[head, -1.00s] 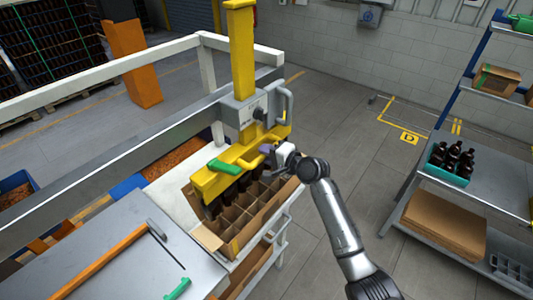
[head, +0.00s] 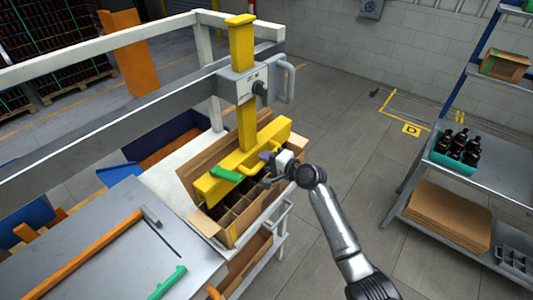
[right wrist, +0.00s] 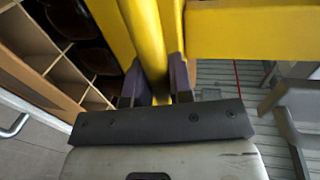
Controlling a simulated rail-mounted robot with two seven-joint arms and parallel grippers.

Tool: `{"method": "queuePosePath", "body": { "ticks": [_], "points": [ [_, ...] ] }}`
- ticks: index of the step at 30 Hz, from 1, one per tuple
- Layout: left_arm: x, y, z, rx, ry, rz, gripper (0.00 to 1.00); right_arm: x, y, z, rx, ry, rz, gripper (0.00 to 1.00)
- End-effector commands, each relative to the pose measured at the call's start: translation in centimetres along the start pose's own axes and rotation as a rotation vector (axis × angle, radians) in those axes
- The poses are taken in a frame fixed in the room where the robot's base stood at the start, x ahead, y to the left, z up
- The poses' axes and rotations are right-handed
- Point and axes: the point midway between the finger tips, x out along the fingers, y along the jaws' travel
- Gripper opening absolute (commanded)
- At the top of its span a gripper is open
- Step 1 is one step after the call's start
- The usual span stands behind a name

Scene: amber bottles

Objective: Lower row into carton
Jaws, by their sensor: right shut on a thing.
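A yellow gripping bar (head: 225,180) hangs from a yellow post (head: 247,125) and sits low over the open cardboard carton (head: 232,233). The carton has a grid of dividers (head: 238,212). A green lever (head: 226,173) is on the bar. My right gripper (head: 268,168) is shut on the bar's yellow handle; in the right wrist view its fingers (right wrist: 154,85) close around the yellow handle (right wrist: 146,40). Dark bottles (right wrist: 98,58) show in carton cells in the right wrist view; the bar hides most of the row. My left gripper is not in view.
A grey bracket (head: 249,85) with a handle carries the post on the rail. A shelf (head: 485,175) with a teal tray of bottles (head: 455,158) stands right. The floor between is clear.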

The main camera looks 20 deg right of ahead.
Motion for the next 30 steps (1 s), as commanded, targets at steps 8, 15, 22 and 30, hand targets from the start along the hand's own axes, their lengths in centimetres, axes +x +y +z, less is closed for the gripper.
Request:
{"method": "queuePosePath", "body": {
  "ticks": [8,15,22,30],
  "points": [
    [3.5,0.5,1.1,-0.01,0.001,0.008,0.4,1.1,5.3,0.0,0.002,-0.001,0.002,0.0],
    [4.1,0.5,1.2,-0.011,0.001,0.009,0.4,1.3,6.2,0.0,0.001,-0.001,0.001,0.0],
    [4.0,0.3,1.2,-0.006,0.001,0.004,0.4,1.3,6.2,0.0,0.0,-0.001,0.001,0.0],
    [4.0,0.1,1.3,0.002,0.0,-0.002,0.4,1.3,6.2,0.0,0.0,-0.001,0.001,0.37]
  ]
}}
